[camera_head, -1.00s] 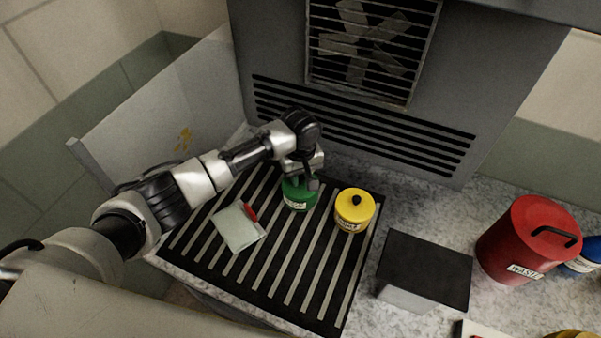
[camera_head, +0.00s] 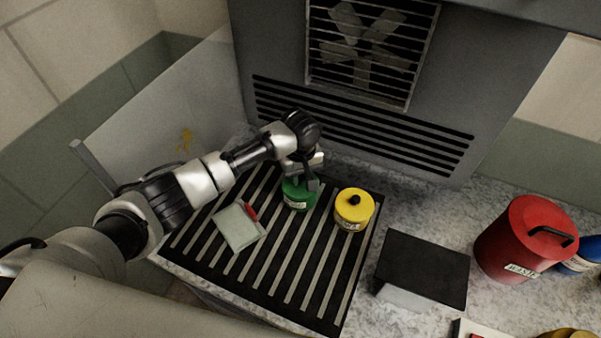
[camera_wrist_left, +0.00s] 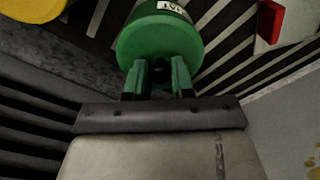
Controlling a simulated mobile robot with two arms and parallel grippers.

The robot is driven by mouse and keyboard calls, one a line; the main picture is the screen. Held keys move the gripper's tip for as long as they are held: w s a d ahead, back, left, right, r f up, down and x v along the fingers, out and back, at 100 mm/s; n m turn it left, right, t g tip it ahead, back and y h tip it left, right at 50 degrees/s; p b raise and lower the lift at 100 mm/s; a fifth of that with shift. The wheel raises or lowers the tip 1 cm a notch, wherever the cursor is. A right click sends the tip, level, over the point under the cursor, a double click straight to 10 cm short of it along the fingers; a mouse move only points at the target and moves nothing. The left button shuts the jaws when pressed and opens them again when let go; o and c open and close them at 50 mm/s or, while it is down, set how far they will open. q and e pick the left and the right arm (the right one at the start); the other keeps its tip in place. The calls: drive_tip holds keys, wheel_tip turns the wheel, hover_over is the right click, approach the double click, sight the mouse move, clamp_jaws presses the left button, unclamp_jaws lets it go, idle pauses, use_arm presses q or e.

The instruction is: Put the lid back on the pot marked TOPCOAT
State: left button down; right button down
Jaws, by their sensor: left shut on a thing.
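The green pot (camera_head: 296,200) stands on the slatted black mat, with a white label on its side; the wording is too small to read in the head view. In the left wrist view the green pot's round green lid (camera_wrist_left: 150,45) is large at the top centre, with part of the label beyond it. My left gripper (camera_head: 306,182) is above the green pot, pointing down. Its two fingers (camera_wrist_left: 157,75) are shut on the lid's dark knob. The lid appears to be on or right at the pot; any gap is hidden. My right gripper is out of view.
A yellow pot (camera_head: 353,213) with a black knob stands right of the green one. A pale pad with a red piece (camera_head: 240,228) lies left. A dark box (camera_head: 428,266) and red waste bin (camera_head: 518,245) stand right. A vented wall (camera_head: 360,120) closes the back.

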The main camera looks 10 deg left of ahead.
use_arm(q)
drive_tip(key=shift+c, duration=2)
unclamp_jaws()
wheel_tip(320, 180, up, 5)
drive_tip(key=p, duration=0.5)
drive_tip(key=shift+f, duration=0.1)
drive_tip(key=shift+r, duration=1.1)
clamp_jaws()
drive_tip(key=shift+f, duration=0.2)
